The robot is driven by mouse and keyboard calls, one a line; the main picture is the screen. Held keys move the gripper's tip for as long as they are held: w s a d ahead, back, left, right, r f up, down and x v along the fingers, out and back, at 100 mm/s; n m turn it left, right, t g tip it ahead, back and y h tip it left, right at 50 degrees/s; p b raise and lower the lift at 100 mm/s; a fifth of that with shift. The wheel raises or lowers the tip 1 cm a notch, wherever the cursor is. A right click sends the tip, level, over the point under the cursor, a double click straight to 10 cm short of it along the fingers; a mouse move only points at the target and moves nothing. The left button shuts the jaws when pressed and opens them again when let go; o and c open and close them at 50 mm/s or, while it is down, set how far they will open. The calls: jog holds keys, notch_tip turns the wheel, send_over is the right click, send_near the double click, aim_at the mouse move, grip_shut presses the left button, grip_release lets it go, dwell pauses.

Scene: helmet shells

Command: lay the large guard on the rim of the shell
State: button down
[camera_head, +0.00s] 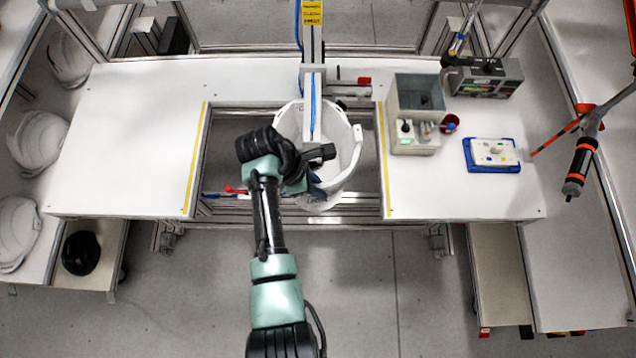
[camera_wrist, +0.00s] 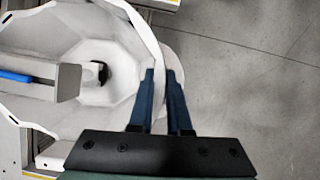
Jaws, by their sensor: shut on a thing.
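The white shell (camera_head: 345,165) sits open side up in the gap of the workbench, under a vertical post. In the wrist view the shell's pale inside (camera_wrist: 105,55) fills the left half. A thin bright white band, which looks like the large guard (camera_wrist: 148,35), curves along the shell's right rim and passes between my fingers. White on white, I cannot tell whether the band touches the rim all round.
The post (camera_head: 312,75) stands over the shell, with its arm (camera_wrist: 55,78) reaching inside it. A grey-green bin (camera_head: 418,92), a blue tray (camera_head: 492,168) and a hanging screwdriver (camera_head: 580,165) are at the right. White helmets (camera_head: 38,140) line the left. The left bench top (camera_head: 130,140) is clear.

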jog(key=c, duration=0.8)
grip_release()
jog(key=b+v, duration=0.1)
jog(key=v, duration=1.2)
